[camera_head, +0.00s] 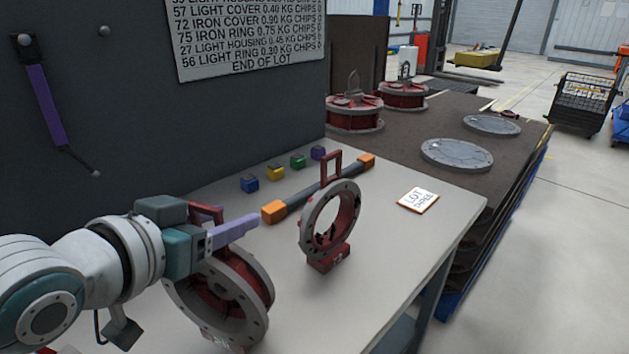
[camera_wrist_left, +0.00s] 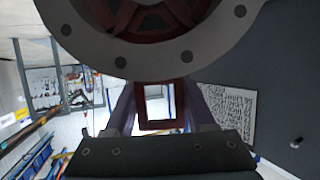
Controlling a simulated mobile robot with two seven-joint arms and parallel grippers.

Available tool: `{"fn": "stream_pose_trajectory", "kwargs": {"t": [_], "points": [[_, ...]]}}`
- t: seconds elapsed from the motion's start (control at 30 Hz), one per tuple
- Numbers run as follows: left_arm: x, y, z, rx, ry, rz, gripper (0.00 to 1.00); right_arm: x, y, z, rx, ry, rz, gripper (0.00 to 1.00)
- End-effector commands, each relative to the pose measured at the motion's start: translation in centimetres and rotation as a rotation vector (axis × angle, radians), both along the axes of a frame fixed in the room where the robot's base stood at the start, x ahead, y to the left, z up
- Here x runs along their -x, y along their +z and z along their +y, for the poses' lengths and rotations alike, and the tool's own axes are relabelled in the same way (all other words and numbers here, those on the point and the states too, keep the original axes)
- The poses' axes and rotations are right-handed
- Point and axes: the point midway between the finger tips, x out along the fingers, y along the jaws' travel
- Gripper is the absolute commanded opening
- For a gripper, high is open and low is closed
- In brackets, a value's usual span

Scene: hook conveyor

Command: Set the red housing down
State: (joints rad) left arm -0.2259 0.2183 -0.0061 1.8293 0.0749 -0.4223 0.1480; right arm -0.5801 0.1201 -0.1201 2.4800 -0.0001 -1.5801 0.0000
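A red housing (camera_head: 257,275) with a grey bolt-hole ring stands upright below my left gripper (camera_head: 232,232). Its red loop handle (camera_head: 207,212) is partly hidden behind the gripper. In the left wrist view the housing's ring (camera_wrist_left: 160,58) fills the top, and its red handle (camera_wrist_left: 160,125) sits between my two purple fingers, which close on its sides. The housing's lower edge is near the table; I cannot tell if it touches. A second, similar housing (camera_head: 346,212) stands upright on the table to the right, its handle free. My right gripper is not in view.
The light table (camera_head: 400,245) also holds a grey bar with orange ends (camera_head: 320,190), several small coloured blocks (camera_head: 276,173) and a "LOT" card (camera_head: 418,199). A dark panel with a sign (camera_head: 250,35) stands behind. A brown platform (camera_head: 450,115) carries more housings and flat covers.

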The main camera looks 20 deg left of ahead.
Motion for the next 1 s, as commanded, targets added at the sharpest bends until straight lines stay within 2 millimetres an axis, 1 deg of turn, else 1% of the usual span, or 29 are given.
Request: {"fn": "stream_pose_trajectory", "kwargs": {"t": [0.03, 0.27, 0.47, 0.57, 0.67, 0.73, 1.0], "points": [[0.0, -0.1, 0.0, 0.000, 0.000, 0.001, 0.59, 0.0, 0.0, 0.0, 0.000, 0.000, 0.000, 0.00], [0.0, 0.0, 0.0, 0.000, 0.000, 0.001, 0.85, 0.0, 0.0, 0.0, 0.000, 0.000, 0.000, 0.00], [0.0, 0.0, 0.0, 0.000, 0.000, 0.001, 0.85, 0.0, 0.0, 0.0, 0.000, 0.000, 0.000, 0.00], [0.1, 0.3, 0.0, 0.000, 0.000, 0.001, 0.85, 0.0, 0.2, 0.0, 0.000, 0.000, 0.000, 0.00], [1.0, 0.6, 0.0, 0.000, 0.000, 0.003, 0.85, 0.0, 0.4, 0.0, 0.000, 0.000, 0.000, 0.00], [2.1, 1.1, 0.0, 0.000, -0.001, 0.003, 0.85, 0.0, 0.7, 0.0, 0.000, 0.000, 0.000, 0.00], [7.4, 3.2, 0.0, 0.001, 0.001, 0.005, 0.85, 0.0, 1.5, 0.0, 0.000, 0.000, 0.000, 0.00]]}}
